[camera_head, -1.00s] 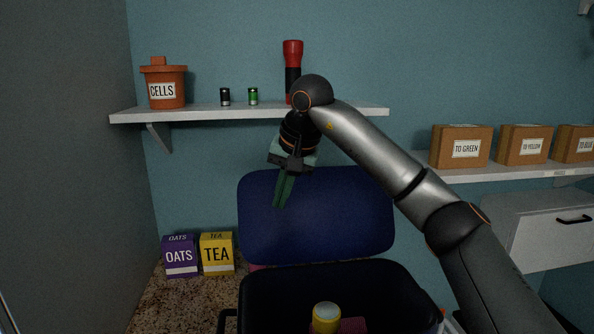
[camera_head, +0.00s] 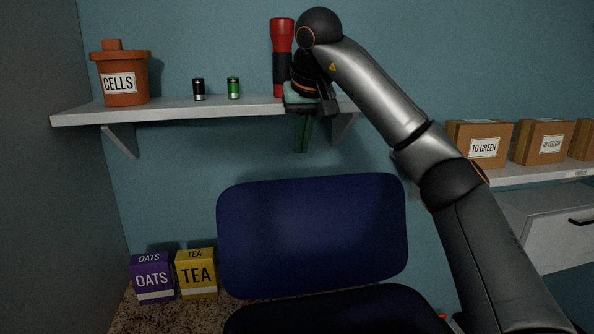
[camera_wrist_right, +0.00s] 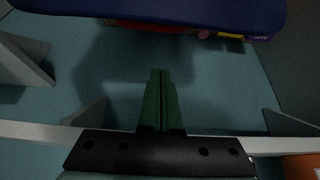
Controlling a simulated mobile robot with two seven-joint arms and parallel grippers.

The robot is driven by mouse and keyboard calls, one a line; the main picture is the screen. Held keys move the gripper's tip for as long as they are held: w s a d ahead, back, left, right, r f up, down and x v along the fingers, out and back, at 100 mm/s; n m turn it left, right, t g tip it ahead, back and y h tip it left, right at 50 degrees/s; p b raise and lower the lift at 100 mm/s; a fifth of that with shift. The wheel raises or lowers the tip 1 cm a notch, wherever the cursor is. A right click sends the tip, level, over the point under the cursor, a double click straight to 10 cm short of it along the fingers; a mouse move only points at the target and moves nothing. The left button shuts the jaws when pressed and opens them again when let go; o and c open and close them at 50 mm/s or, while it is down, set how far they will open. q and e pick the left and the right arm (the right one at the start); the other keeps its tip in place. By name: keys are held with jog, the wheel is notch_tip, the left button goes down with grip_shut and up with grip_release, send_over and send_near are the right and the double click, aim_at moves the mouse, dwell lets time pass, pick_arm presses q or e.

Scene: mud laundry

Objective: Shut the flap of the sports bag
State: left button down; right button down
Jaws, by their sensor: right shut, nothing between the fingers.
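The sports bag's dark blue flap (camera_head: 312,235) stands raised, with its broad face towards me, in the head view. The dark bag body (camera_head: 335,318) shows only as a strip at the bottom edge, so its inside is out of sight. My right gripper (camera_head: 302,148) is shut and empty, its green fingers pointing down above the flap's upper edge, apart from it. In the right wrist view the shut fingers (camera_wrist_right: 160,75) point towards the flap (camera_wrist_right: 150,10), with a gap between. My left gripper is not in view.
A shelf (camera_head: 180,112) is close to my right gripper and holds a red flashlight (camera_head: 281,50), two batteries and an orange "CELLS" jar (camera_head: 122,80). Purple oats (camera_head: 152,278) and yellow tea (camera_head: 197,274) boxes stand left of the bag. Cardboard boxes (camera_head: 478,145) sit at right.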

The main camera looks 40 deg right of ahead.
jog(key=shift+f, duration=0.3)
jog(key=x, duration=1)
jog(key=s, duration=0.1)
jog(key=s+a+r, duration=0.1)
jog(key=s+a, duration=0.1)
jog(key=s, duration=0.1)
jog(key=shift+r, duration=0.25)
jog(key=shift+d, duration=0.1)
